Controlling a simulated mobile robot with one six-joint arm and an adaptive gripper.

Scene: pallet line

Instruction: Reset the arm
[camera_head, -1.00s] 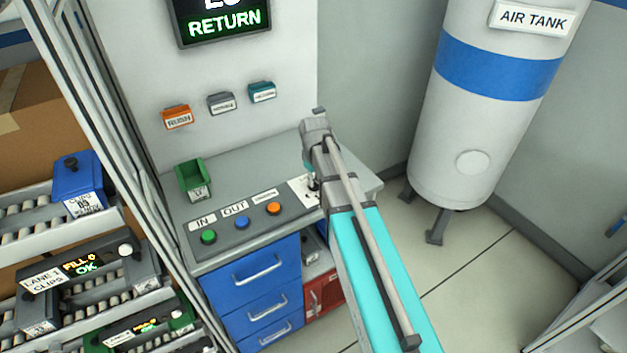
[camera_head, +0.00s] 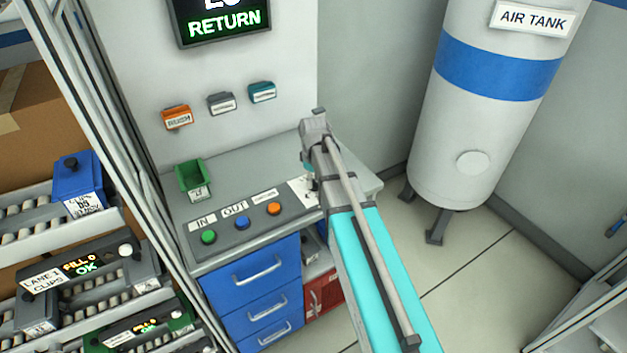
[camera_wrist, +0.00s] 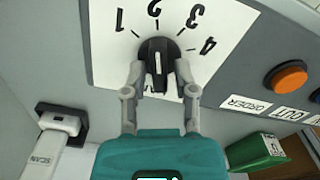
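My gripper (camera_wrist: 159,66) shows in the wrist view with its two grey fingers apart. The fingertips are on either side of a black round knob (camera_wrist: 158,50) with a pale pointer line, on a white dial plate (camera_wrist: 110,75) marked 1 to 4. A gap shows between each finger and the knob's middle ridge; whether the fingertips touch the rim I cannot tell. The pointer stands roughly toward the 2. In the head view my arm reaches over the right end of the control desk (camera_head: 240,180), and the fingers are mostly hidden.
Green, blue and orange buttons (camera_head: 274,209) lie left of the dial. A green bin (camera_head: 192,180) sits at the desk's back left. A scanner (camera_wrist: 62,123) is near the gripper. Racks with a blue bin (camera_head: 78,185) stand left, an air tank (camera_head: 480,120) right. Floor between is clear.

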